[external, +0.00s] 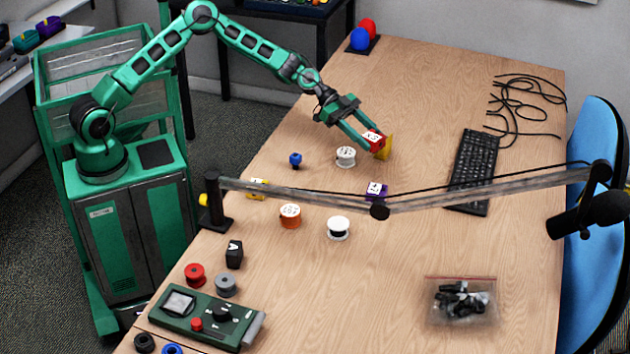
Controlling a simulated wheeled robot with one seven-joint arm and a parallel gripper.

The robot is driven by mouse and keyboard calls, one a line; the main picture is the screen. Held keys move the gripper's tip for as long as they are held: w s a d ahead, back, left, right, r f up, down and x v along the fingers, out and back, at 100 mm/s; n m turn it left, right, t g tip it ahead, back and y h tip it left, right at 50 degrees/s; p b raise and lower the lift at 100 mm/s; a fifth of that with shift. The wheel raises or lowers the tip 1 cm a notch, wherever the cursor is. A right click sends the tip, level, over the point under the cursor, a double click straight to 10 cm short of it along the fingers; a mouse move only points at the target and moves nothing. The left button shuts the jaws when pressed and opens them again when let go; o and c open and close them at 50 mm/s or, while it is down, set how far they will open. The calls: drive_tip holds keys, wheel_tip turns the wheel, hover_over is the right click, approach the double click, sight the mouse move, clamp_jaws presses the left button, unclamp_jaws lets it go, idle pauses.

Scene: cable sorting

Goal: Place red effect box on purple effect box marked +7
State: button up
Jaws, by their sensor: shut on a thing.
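The red effect box (374,139), with a white marked top, is between the fingers of my gripper (371,141), which is shut on it. A yellow piece (387,147) shows right beside the red box; I cannot tell whether it is a separate thing. The purple effect box (376,191), with a white marked top, sits on the table, nearer the camera than the red box and apart from it. Its mark is too small to read surely. The lamp arm passes just in front of its lower edge.
A black keyboard (474,170) lies to the right.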

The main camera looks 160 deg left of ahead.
hover_over(373, 187)
wheel_tip(373, 187, down, 5)
drive_tip(key=shift+f, duration=0.1)
drive_tip(key=shift+a+f, duration=0.1)
drive_tip(key=shift+f, duration=1.85)
drive_tip(key=o, duration=1.2)
drive_tip(key=shift+f, duration=0.1)
drive_tip(key=shift+c, duration=0.2)
drive_tip(key=v, duration=1.2)
